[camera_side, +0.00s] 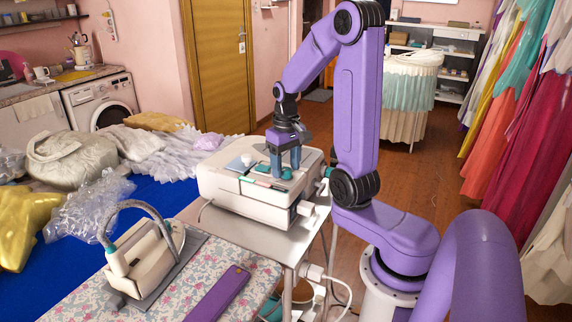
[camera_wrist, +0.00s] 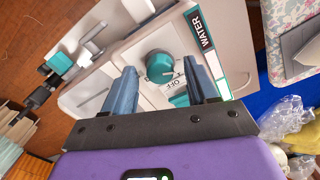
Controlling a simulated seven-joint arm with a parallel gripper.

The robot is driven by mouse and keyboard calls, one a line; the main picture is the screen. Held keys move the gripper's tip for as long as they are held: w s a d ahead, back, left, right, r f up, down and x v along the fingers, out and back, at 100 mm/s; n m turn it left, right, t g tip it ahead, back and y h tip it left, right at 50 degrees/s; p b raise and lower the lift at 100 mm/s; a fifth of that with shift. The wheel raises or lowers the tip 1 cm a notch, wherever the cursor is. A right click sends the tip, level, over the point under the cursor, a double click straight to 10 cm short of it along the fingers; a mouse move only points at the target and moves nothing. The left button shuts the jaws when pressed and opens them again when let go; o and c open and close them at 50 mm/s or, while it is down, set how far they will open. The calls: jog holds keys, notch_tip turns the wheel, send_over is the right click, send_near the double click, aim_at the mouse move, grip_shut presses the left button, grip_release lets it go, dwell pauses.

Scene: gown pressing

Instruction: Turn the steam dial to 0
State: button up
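The steam station is a cream box (camera_side: 222,184) on a stand in the side view. In the wrist view, a round dial with a grey top and teal side (camera_wrist: 160,67) sits on its white panel, with "OFF" printed close by. I cannot make out its pointer setting or a 0 mark. My gripper (camera_side: 286,168) points down over the station's top. In the wrist view, the blue fingers of my gripper (camera_wrist: 160,65) are apart, one on each side of the dial, with visible gaps. A second teal part (camera_wrist: 180,99) shows beside the dial, partly hidden by a finger.
A "WATER" label (camera_wrist: 202,30) marks the station's edge. A teal-ended fitting (camera_wrist: 60,65) sticks out at its side. An iron (camera_side: 145,260) rests on the floral board (camera_side: 82,297) in front, near a purple strip (camera_side: 217,293). Piled garments (camera_side: 70,160) lie left.

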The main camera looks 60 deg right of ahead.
aim_at(286, 169)
jog(key=shift+r, duration=0.1)
notch_tip(286, 169, up, 17)
dwell(0.8)
dwell(0.5)
jog(key=s+a+f+n, duration=0.1)
jog(key=a+f+n, duration=0.3)
jog(key=a, duration=0.3)
jog(key=s+a+f+n, duration=0.1)
jog(key=a+f+n, duration=0.25)
jog(key=a, duration=0.35)
jog(key=s+a+f+n, duration=0.3)
jog(key=s+n, duration=0.1)
jog(key=s, duration=0.4)
jog(key=s+a+f+n, duration=0.4)
jog(key=s+n, duration=0.1)
jog(key=s, duration=0.2)
jog(key=shift+s, duration=0.35)
